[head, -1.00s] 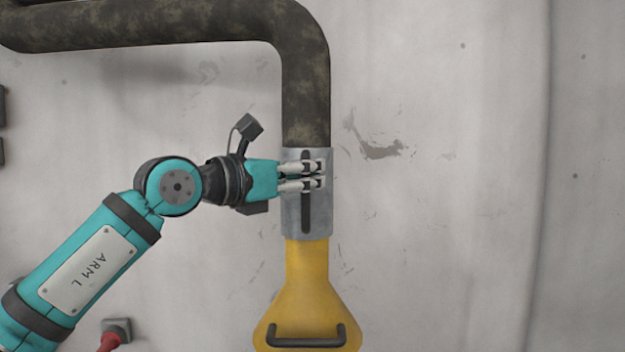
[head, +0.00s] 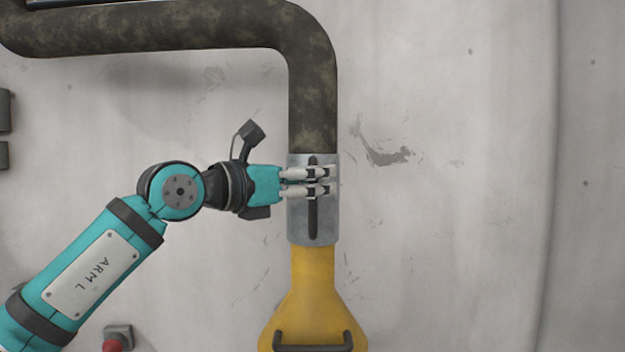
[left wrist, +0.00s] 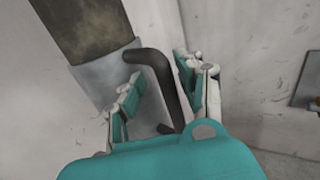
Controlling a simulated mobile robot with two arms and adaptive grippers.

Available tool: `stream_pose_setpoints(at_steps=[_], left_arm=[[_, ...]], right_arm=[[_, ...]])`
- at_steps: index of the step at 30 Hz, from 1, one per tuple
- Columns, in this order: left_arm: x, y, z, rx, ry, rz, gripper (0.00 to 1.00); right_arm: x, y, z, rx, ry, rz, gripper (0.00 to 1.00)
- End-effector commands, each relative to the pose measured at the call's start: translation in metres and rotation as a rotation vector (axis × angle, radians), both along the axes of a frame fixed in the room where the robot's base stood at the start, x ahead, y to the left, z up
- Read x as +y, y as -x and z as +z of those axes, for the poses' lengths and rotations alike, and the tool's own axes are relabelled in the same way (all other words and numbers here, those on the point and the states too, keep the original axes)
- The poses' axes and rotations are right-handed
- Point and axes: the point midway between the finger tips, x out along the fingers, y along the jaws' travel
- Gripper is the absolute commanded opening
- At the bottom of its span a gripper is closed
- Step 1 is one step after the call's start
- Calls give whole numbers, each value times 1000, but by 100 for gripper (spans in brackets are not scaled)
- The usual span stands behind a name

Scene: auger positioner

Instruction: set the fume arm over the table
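The fume arm is a dark mottled duct (head: 313,100) ending in a grey metal sleeve (head: 328,220) and a yellow hood (head: 313,290). A black bar handle (head: 312,222) runs along the sleeve. My left gripper (head: 318,182) reaches it from the left, its near finger crossing the handle's upper half. In the left wrist view the handle (left wrist: 160,75) passes between the two fingers of the left gripper (left wrist: 158,88). The right finger is close beside it; a gap shows on the left side, so the fingers look open around it. My right gripper is out of view.
A second black handle (head: 313,347) is on the hood's lower part. A grey box with a red part (head: 115,340) is at the lower left. Dark fittings (head: 4,110) show at the left edge. The pale scuffed surface right of the duct is clear.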

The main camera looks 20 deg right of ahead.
Motion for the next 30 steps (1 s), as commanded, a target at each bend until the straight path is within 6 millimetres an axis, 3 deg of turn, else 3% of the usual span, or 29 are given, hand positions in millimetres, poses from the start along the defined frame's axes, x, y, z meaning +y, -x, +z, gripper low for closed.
stream_pose_setpoints(at_steps=[7,11,24,30], left_arm=[[0,1,0,0,1,-1,38],[10,3,0,-2,0,1,38],[92,33,0,-2,2,3,38],[111,40,0,0,0,2,38]], right_arm=[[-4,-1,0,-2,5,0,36],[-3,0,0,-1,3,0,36],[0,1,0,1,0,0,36],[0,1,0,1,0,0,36]])
